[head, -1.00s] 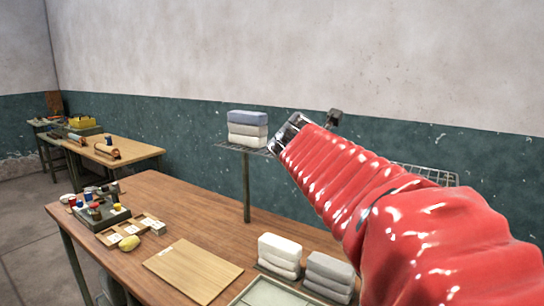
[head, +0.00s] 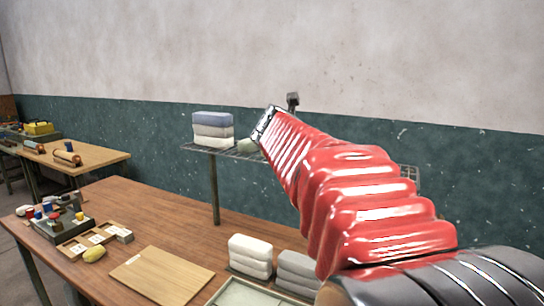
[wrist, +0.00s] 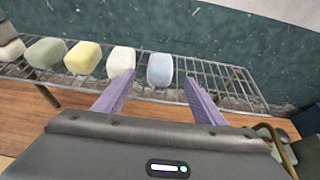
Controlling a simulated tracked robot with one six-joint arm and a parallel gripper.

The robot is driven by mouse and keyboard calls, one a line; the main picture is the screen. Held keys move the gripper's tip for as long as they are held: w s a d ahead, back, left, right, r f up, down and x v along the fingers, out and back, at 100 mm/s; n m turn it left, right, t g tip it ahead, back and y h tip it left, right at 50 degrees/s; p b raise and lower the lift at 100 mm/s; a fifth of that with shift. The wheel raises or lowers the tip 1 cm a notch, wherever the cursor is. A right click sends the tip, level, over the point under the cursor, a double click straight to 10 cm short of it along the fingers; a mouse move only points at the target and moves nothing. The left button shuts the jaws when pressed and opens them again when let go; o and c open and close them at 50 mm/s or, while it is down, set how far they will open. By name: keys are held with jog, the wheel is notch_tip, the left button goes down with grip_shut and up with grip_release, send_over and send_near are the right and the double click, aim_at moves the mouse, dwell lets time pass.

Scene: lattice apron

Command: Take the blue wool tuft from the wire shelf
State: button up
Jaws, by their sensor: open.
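The blue wool tuft (wrist: 160,70) is a pale blue rounded block on the wire shelf (wrist: 225,78), seen in the wrist view. It stands at the right end of a row with a white tuft (wrist: 121,61), a yellow tuft (wrist: 82,57) and a grey-green tuft (wrist: 46,52). My gripper (wrist: 158,78) is open, with its two purple fingers pointing toward the shelf. In the picture the blue tuft lies between the fingertips, and the left finger overlaps the white tuft's edge. I cannot tell the remaining distance. In the head view my red-sleeved arm hides the jaws and the blue tuft.
A stack of folded cloths (head: 213,131) stands at the shelf's left end on the head view. Below is a wooden table with a board (head: 161,275), white folded cloths (head: 250,256) and a tool tray (head: 60,224). The shelf right of the blue tuft is bare.

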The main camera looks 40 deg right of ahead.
jog(key=shift+x, duration=3)
jog(key=shift+d, duration=0.1)
jog(key=shift+x, duration=2.5)
jog(key=shift+r, duration=0.1)
jog(key=shift+c, duration=0.5)
jog(key=c, duration=1)
notch_tip(320, 180, up, 10)
